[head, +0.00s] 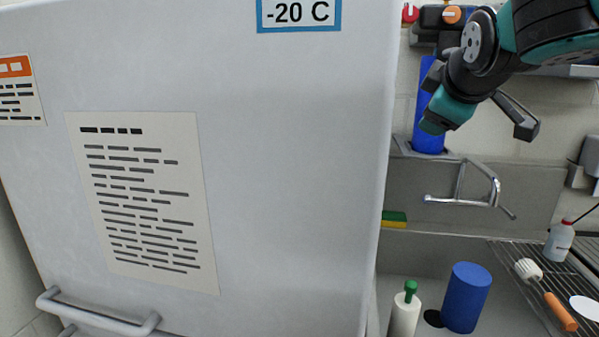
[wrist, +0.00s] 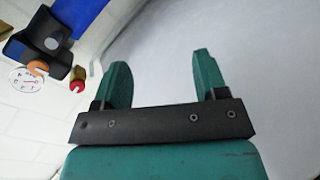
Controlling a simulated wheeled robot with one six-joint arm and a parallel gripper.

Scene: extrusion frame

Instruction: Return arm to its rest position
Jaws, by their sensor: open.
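My arm reaches in from the upper right of the head view, in front of the sink area. My gripper shows in the wrist view (wrist: 163,80) with its two green fingers spread apart and nothing between them. In the head view the fingertips are partly hidden by the wrist, and a dark wrist part juts out to the lower right of it. The gripper is right of the white freezer (head: 290,160) and apart from it in the picture. A pale grey surface fills the wrist view beyond the fingers.
A tall blue object (head: 428,105) stands behind the gripper. Below are a chrome faucet (head: 470,190), a sponge (head: 394,219), a blue cylinder (head: 467,297), a green-capped bottle (head: 404,312) and a wire rack (head: 520,272) holding a brush (head: 548,297) and a small bottle (head: 560,243).

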